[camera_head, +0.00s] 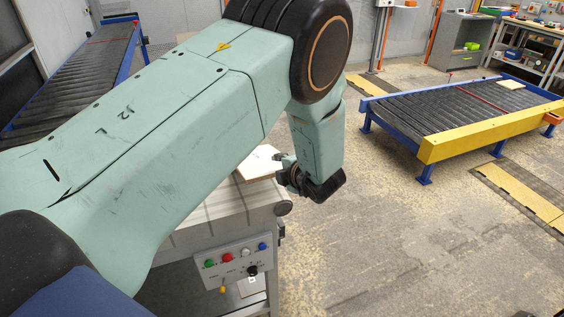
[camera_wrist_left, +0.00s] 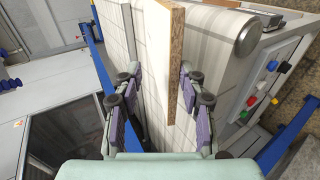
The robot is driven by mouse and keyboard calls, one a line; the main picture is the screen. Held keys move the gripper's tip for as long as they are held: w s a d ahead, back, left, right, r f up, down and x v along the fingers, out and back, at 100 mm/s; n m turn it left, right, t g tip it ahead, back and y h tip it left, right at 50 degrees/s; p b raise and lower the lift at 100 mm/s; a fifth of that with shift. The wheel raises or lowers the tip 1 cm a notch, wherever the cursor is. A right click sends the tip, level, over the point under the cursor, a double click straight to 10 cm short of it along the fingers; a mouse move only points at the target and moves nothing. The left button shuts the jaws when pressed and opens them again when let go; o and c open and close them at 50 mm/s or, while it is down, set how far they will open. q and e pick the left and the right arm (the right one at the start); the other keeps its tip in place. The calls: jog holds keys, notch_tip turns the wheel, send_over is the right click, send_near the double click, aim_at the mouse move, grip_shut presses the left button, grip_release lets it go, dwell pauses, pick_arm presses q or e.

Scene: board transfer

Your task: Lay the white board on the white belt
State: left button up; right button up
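The white board (camera_head: 258,163) is at the far end of the white belt (camera_head: 205,222), partly hidden behind my left arm in the head view. My left gripper (camera_head: 284,170) is at its right side. In the left wrist view the board (camera_wrist_left: 158,62) shows its pale face and brown chipboard edge, and reaches between the fingers of my left gripper (camera_wrist_left: 160,98). The fingers stand apart on both sides of it, with a gap visible on the left. The white belt (camera_wrist_left: 214,24) lies behind the board. My right gripper is not in view.
A control panel with coloured buttons (camera_head: 238,262) is on the belt's front end. A roller conveyor (camera_head: 440,112) with a yellow end guard stands at the right, bearing a pale board (camera_head: 510,84). Another roller conveyor (camera_head: 75,68) stands at the back left.

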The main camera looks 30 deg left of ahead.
pick_arm(q)
jog(key=shift+s+d+r+g+h+p, duration=0.1)
jog(key=shift+d+r+g+h+p, duration=0.1)
jog(key=shift+g+h+p, duration=1.05)
jog(key=shift+s+d+r+g+h+p, duration=0.15)
jog(key=shift+g+h+p, duration=0.6)
jog(key=shift+p, duration=0.9)
jog(key=shift+w, duration=0.1)
jog(key=shift+s+d+r, duration=0.35)
jog(key=shift+s+d, duration=0.15)
jog(key=shift+d, duration=0.1)
jog(key=shift+s+d+r, duration=0.3)
jog(key=shift+s+d, duration=0.2)
jog(key=shift+d, duration=0.1)
jog(key=shift+o, duration=0.5)
